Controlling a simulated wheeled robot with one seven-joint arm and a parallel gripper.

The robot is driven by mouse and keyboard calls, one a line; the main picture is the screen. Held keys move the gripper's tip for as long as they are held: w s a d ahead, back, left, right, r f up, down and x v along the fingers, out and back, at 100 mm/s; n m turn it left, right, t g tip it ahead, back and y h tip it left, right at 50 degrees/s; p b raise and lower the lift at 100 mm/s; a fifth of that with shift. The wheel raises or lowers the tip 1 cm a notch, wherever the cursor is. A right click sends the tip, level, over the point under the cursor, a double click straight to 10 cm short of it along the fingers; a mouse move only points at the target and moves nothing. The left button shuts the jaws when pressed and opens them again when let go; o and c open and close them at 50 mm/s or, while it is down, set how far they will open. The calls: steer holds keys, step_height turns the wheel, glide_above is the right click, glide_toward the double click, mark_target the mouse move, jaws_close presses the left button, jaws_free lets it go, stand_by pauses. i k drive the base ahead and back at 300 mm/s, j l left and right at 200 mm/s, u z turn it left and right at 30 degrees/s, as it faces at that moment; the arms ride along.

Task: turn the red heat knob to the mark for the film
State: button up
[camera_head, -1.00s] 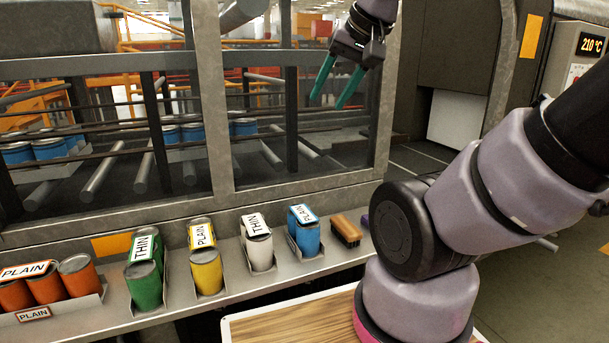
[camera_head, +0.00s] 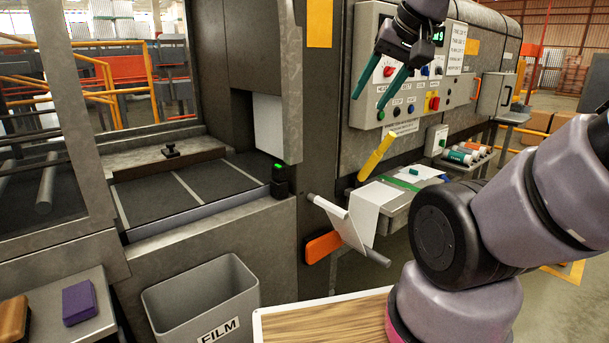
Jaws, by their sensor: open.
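The red heat knob (camera_head: 388,71) is a small red dial on the light grey control panel (camera_head: 366,100) at the upper right. Its pointer and marks are too small to read. My gripper (camera_head: 375,90) is open and empty, with two green fingers pointing down and left. In the picture its fingers lie over the panel, just around and below the red knob. I cannot tell how far it stands from the panel. A white sheet with printed lines (camera_head: 457,45), seemingly listing film settings, is beside the panel; its text is not clear.
A grey bin marked FILM (camera_head: 200,300) stands at lower centre. A film sheet (camera_head: 350,222) hangs over a roller, with a yellow-handled tool (camera_head: 377,157) above it. A purple block (camera_head: 79,302) lies on the ledge at left. Other buttons and a red switch (camera_head: 434,103) sit close by the knob.

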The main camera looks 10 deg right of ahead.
mark_target(388, 71)
steer(key=l+z, duration=0.1)
steer(key=l, duration=0.35)
steer(key=i+l+z, duration=0.1)
steer(key=l, duration=0.35)
steer(key=i+l+z, duration=0.1)
steer(key=l, duration=0.3)
steer(key=i+l+z, duration=0.1)
steer(key=l, duration=0.35)
steer(key=i+l, duration=0.2)
steer(key=l, duration=0.2)
steer(key=i+l+z, duration=0.15)
steer(key=l, duration=0.45)
steer(key=k+l+u, duration=0.1)
steer(key=u, duration=0.25)
steer(key=k, duration=0.05)
